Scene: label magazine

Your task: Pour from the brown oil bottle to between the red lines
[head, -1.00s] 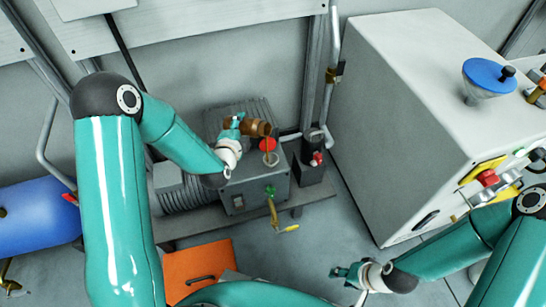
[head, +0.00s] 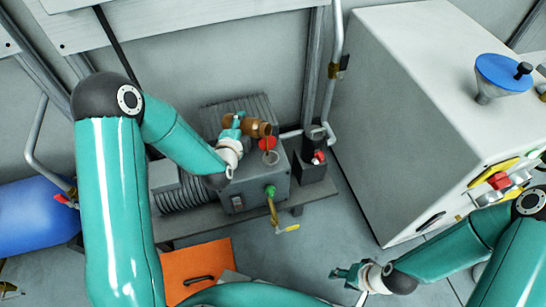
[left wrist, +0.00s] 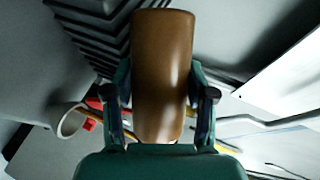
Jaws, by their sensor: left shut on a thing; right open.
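The brown oil bottle (head: 257,128) lies tipped nearly on its side, its mouth end to the right, above the grey pump unit (head: 262,190). My left gripper (head: 234,128) is shut around it. In the left wrist view the bottle's brown body (left wrist: 161,70) sits between both fingers. A thin brown streak shows below the mouth end, above a pale round filler ring (head: 270,158); it is too small to tell for sure whether oil is flowing. The ring also shows in the left wrist view (left wrist: 72,121). No red lines can be made out. My right gripper (head: 345,274) is open and empty above the floor.
A green-topped tap with a yellow handle (head: 276,208) is on the pump's front. A large grey cabinet (head: 415,110) stands right, an orange case (head: 197,268) in front, and a blue tank (head: 35,215) left.

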